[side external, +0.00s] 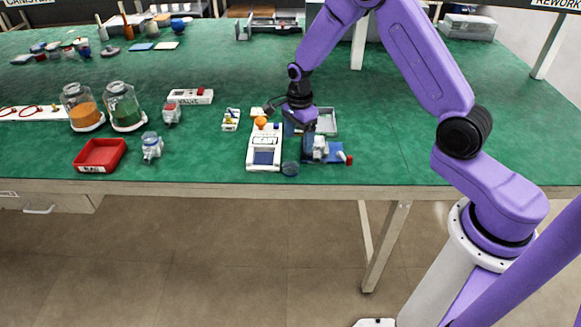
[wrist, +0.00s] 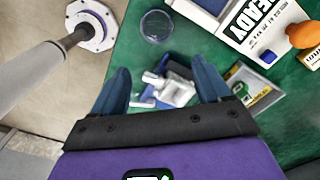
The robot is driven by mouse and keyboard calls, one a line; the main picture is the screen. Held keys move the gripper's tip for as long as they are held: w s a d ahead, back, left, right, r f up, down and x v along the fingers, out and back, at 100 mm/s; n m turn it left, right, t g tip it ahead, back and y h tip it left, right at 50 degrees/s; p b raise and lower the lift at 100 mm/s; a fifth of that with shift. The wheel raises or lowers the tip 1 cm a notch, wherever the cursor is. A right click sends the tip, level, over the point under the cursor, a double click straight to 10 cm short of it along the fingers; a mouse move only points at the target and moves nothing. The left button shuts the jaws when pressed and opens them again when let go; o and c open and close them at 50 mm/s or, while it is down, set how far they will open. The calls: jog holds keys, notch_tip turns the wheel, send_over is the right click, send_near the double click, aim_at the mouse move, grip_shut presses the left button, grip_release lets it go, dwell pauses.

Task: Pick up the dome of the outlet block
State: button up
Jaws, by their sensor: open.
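My gripper (side external: 301,126) is open and points down over the right part of the work area. In the wrist view its two blue fingers (wrist: 160,66) stand apart with nothing held between them. A pale grey block with a blue part (wrist: 172,86) shows below and between the fingers. In the side view a grey fitting (side external: 320,148) sits on a blue base with a red knob at its right; it looks like the outlet block. A small clear round cup or dome (side external: 290,168) lies apart, left of the fitting; it also shows in the wrist view (wrist: 156,25). I cannot tell which part is the block's dome.
A white READY box (side external: 264,150) with an orange ball on top stands left of the block. A grey tray (side external: 327,122) lies behind. A red bin (side external: 100,154), two jars and small fittings are farther left. The table's front edge is close to the block.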

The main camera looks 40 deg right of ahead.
aim_at(290, 168)
jog(key=shift+a+f, duration=0.15)
jog(key=shift+f, duration=2.05)
jog(key=shift+a+f, duration=0.15)
jog(key=shift+f, duration=2)
jog(key=c, duration=1.1)
